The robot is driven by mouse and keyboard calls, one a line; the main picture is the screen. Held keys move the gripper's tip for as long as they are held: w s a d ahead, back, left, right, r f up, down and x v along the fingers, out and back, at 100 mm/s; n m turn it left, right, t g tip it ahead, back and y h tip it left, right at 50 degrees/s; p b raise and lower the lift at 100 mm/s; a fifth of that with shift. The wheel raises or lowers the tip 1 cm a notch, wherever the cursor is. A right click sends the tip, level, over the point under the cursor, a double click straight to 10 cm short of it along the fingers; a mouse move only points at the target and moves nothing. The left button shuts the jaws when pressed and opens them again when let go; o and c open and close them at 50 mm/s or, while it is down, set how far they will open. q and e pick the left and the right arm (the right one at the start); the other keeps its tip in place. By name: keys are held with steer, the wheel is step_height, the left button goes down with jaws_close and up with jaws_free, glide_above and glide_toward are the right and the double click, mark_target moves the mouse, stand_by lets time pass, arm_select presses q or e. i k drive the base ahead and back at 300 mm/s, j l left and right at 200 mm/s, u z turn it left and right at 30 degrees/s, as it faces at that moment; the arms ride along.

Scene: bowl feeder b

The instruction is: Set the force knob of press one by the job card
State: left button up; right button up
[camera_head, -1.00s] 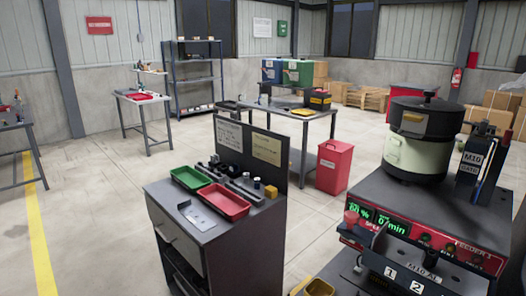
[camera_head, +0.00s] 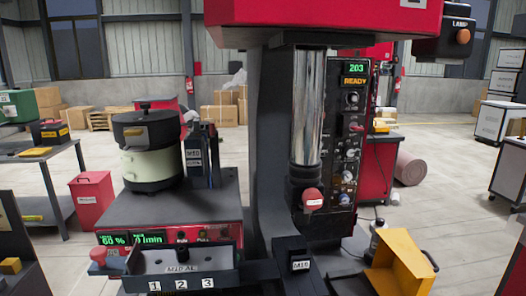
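A press with a red head (camera_head: 325,18) and a shiny steel ram (camera_head: 308,105) stands in the middle; I cannot read a press number on it. Behind the ram to the right is its dark control panel (camera_head: 341,130). A green display (camera_head: 355,69) reads 203 and an amber one (camera_head: 354,81) reads READY. Several small knobs run down the panel, among them an upper knob (camera_head: 352,100) and a lower knob (camera_head: 347,177). Their labels are too small to read, so I cannot tell which sets force. No job card is readable. Neither gripper is in view.
A bowl feeder (camera_head: 150,165) stands left of the press on a red-fronted unit showing 60 % and 0 /min. A numbered tray (camera_head: 180,268) sits in front. A yellow chute (camera_head: 402,262) is at lower right. A lamp box (camera_head: 444,38) hangs at upper right.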

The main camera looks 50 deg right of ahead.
mark_target(350, 151)
steer(key=z, duration=2.25)
